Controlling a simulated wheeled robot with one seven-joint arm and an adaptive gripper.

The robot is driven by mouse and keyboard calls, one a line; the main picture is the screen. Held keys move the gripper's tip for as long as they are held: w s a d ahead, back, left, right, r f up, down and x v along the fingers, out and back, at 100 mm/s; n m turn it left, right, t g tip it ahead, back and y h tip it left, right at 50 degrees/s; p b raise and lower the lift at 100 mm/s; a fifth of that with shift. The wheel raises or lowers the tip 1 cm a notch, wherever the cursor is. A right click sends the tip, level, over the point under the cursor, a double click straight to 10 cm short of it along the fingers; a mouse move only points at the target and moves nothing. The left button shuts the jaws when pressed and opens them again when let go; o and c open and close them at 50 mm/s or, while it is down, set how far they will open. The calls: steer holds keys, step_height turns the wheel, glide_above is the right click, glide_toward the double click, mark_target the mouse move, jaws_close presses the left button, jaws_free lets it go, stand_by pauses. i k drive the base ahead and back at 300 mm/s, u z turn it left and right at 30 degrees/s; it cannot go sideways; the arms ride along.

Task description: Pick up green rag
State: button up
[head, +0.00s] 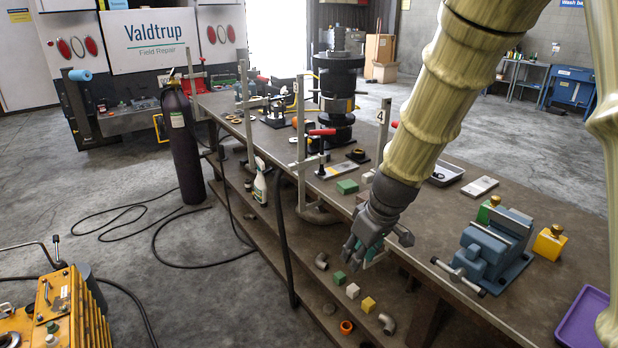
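My gripper (376,248) hangs at the front edge of the workbench, pointing down, with teal parts at its fingers. From this angle I cannot tell whether its fingers are apart or shut, or whether anything is between them. A small green block-like piece (347,186) lies on the bench top, up and left of my gripper. Another small green piece (339,278) lies on the lower shelf, below and left of my gripper. I cannot tell whether either is the green rag, and no draped cloth is clearly visible.
The workbench (505,192) carries a blue vise (492,250), a yellow container (549,242), a purple tray (585,318) and a tall dark transmission part (338,90). Pipe fittings and small blocks lie on the lower shelf (270,235). A dark gas cylinder (182,145) stands left.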

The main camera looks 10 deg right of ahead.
mark_target(346, 187)
steer(key=i, duration=1.75)
steer(key=z, duration=0.45)
